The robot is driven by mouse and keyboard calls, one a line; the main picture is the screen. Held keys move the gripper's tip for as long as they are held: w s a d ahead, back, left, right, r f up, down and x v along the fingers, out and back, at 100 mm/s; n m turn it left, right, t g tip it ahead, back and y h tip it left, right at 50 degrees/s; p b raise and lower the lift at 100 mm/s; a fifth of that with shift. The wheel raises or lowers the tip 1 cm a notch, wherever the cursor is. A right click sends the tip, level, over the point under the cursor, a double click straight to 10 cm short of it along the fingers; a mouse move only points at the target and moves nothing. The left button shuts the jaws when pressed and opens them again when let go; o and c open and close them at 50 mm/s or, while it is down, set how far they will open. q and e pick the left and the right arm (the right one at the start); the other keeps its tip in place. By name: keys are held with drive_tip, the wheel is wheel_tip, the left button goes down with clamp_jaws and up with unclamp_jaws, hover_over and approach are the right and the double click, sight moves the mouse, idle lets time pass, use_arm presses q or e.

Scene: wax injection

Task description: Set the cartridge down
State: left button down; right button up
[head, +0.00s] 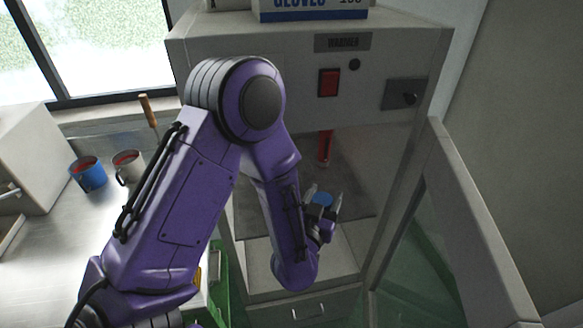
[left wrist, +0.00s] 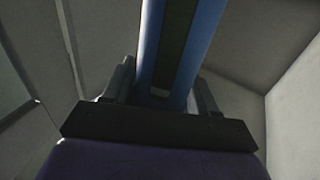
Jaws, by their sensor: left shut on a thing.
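The blue cartridge (head: 322,198) is between the fingers of my left gripper (head: 325,205), inside the open cabinet. In the head view only its small blue end shows. In the left wrist view the cartridge (left wrist: 203,45) is long and blue with a dark stripe, and it runs away from the fingers. My left gripper (left wrist: 160,95) is shut on it. Whether the cartridge touches the cabinet floor cannot be told. A red cartridge-like thing (head: 325,147) stands further back in the cabinet. My right gripper is not in view.
The cabinet (head: 220,55) has a red switch (head: 328,82) and a glazed door (head: 450,220) standing open at the right. A blue mug (head: 88,174) and a pale mug (head: 128,166) stand on the left counter. A green crate (head: 221,285) is below my arm.

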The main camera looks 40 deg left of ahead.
use_arm(q)
drive_tip(key=s+a+r+n+g+y+p, duration=0.1)
drive_tip(key=s+a+r+n+y+p, duration=0.1)
drive_tip(key=s+a+r+y+p, duration=0.3)
drive_tip(key=a+r+n+g+y+p, duration=0.1)
drive_tip(key=a+r+n+g+p, duration=0.15)
drive_tip(key=r, duration=0.55)
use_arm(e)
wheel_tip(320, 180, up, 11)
use_arm(q)
drive_tip(key=w+a+f+b, duration=0.2)
drive_tip(key=w+f+b, duration=1.1)
drive_tip(key=b, duration=0.1)
drive_tip(key=shift+w+f+b, duration=0.3)
drive_tip(key=shift+w, duration=0.1)
drive_tip(key=shift+c, duration=1.6)
unclamp_jaws()
drive_tip(key=shift+s+d+f+t, duration=0.1)
drive_tip(key=shift+t, duration=0.15)
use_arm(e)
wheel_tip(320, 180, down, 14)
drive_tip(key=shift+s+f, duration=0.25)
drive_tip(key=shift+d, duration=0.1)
